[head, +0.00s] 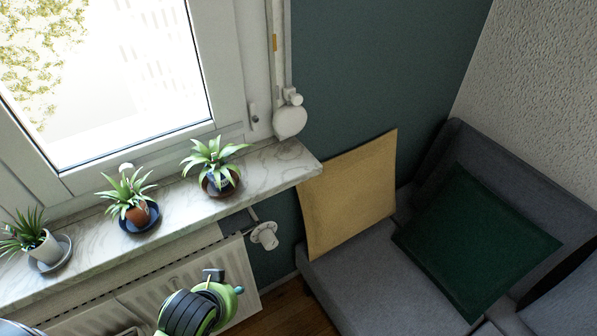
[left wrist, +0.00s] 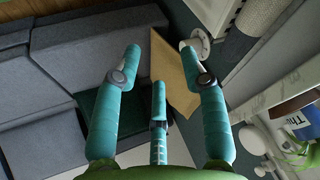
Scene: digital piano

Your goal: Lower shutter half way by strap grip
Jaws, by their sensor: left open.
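The white strap winder (head: 290,118) is on the wall right of the window. A narrow strap or guide runs up from it, with a small orange-brown piece (head: 275,42), possibly the strap grip. The window pane (head: 100,80) looks uncovered in its visible part; its top is cut off. In the left wrist view my left gripper (left wrist: 160,60) has its teal fingers spread, with nothing between them. A green and black part of my arm shows low in the head view. My right gripper is out of view.
A marble sill (head: 175,205) with several potted plants (head: 217,165) lies below the window, above a radiator (head: 150,300) and its white valve (head: 265,236). A grey sofa (head: 370,285) with a tan cushion (head: 350,195) and green cushion (head: 475,240) stands right.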

